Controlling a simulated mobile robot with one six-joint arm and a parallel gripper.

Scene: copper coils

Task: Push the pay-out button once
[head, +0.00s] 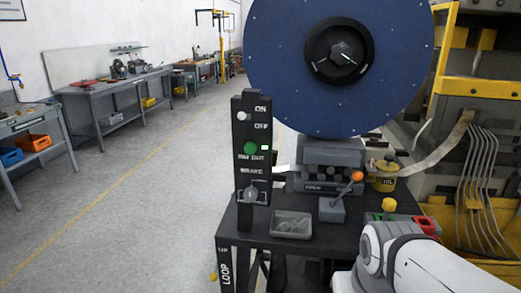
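The green pay-out button (250,148) is on a dark upright control panel (240,190), just above the label PAY OUT. The panel stands at the front left of a dark machine table (265,240). My white arm shows at the lower right, well to the right of the panel. My gripper is not in view.
A white knob (241,116) sits by ON and OFF above; a brake knob (251,193) sits below. A large blue reel (340,60) stands behind. A clear tray (292,224) and an orange-knobbed lever (357,176) are on the table. Open floor (130,210) lies left.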

